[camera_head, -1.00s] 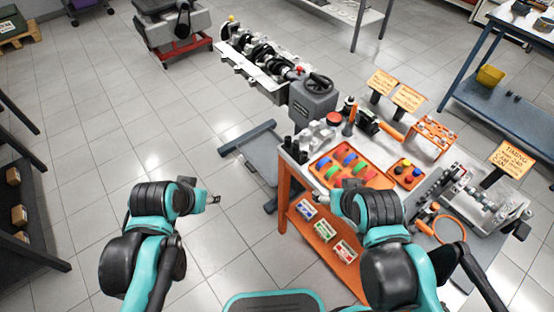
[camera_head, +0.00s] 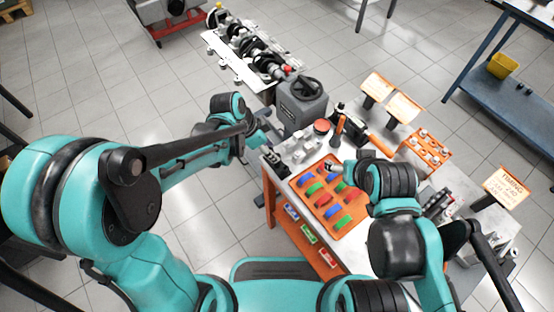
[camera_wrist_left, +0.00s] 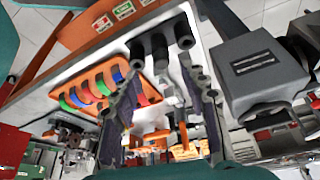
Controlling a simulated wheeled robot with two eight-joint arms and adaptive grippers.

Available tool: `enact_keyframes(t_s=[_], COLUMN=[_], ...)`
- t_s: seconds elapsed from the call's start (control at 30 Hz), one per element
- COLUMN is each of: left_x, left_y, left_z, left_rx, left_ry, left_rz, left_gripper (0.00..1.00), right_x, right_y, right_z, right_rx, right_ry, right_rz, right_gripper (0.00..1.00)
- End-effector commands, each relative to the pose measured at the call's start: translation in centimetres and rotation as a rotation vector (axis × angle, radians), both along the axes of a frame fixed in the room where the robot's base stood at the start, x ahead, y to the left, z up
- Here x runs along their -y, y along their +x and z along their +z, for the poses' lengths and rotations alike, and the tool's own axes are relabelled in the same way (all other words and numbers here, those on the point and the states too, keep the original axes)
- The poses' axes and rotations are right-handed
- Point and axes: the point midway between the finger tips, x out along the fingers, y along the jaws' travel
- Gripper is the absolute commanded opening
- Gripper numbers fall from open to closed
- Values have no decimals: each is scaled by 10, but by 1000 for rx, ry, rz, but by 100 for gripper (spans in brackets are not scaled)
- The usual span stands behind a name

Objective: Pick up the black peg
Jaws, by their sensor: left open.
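Three black pegs (camera_wrist_left: 160,46) stand near the table corner in the left wrist view, close together beyond my left fingertips. In the head view the black pegs (camera_head: 279,168) are at the table's left corner, partly hidden by my left arm. My left gripper (camera_wrist_left: 161,72) is open with nothing between its fingers, and points at the pegs. In the head view my left gripper (camera_head: 262,142) is just above that corner, mostly hidden by its own wrist.
The orange tray (camera_head: 342,228) holds coloured bearing shells in rows. Silver cylinders (camera_head: 304,148) stand beside the pegs. An engine block with a crankshaft (camera_head: 240,55) is farther back.

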Motion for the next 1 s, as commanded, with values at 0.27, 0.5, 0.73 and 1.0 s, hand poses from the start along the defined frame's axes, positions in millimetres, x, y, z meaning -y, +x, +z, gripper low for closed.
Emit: enact_keyframes(t_s=[0.27, 0.5, 0.73, 1.0], left_x=[15, 17, 17, 17], left_y=[7, 7, 8, 8], left_z=[-39, -42, -42, -42], left_rx=[0, 0, 0, 0], left_ry=[0, 0, 0, 0], left_rz=[0, 3, 3, 3], left_gripper=[44, 44, 0, 0], right_x=[0, 0, 0, 0], right_y=[0, 0, 0, 0], right_z=[-21, -21, -21, -21], right_rx=[0, 0, 0, 0], right_ry=[0, 0, 0, 0], right_rz=[0, 0, 0, 0], right_gripper=[72, 72, 72, 72])
